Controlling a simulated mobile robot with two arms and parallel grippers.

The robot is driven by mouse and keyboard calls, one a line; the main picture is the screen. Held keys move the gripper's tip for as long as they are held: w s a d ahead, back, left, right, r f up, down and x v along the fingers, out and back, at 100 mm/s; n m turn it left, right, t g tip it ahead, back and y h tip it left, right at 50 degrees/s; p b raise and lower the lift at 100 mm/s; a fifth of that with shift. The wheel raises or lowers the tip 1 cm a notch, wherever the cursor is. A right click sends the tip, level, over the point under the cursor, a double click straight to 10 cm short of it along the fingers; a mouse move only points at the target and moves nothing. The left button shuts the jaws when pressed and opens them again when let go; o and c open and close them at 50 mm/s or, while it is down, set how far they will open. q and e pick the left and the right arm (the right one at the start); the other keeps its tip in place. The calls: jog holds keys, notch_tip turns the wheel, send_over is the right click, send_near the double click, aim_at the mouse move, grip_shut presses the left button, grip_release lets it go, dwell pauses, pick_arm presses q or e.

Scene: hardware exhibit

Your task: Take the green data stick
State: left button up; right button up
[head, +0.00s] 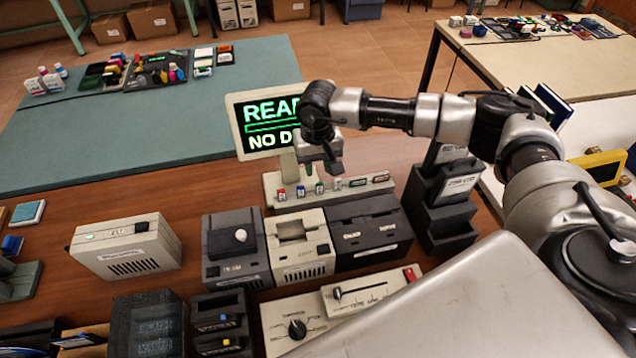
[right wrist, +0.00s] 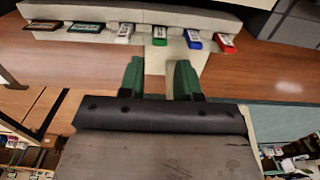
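The green data stick (head: 319,187) stands in a light-coloured rack (head: 290,205) below the screen, between a blue stick (head: 300,191) and a white stick (head: 337,185). In the right wrist view the green stick (right wrist: 160,37) juts from the rack's edge, ahead of my right gripper and roughly in line with the gap between its fingers. My right gripper (head: 326,166) is just above the rack in the head view. Its two green fingers (right wrist: 158,78) are apart with nothing between them, and they do not touch the stick. My left gripper is not in view.
A red stick (head: 281,195) and two dark cartridges (head: 369,181) share the rack. The screen (head: 268,122) stands close behind my right gripper. Dark and beige device boxes (head: 300,252) stand in front of the rack. A dark stepped holder (head: 440,205) is to the right.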

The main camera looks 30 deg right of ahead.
aim_at(319, 182)
jog(key=shift+f, duration=0.7)
jog(key=f+p, duration=0.2)
jog(key=f, duration=0.2)
jog(key=shift+s+f+p, duration=0.2)
jog(key=shift+p, duration=0.2)
jog(key=shift+f, duration=0.35)
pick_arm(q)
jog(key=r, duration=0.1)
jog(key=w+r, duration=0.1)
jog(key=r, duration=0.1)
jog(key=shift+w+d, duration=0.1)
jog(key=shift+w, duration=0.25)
pick_arm(e)
jog(key=shift+c, duration=0.5)
grip_shut()
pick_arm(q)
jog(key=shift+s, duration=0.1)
pick_arm(e)
jog(key=shift+r, duration=0.1)
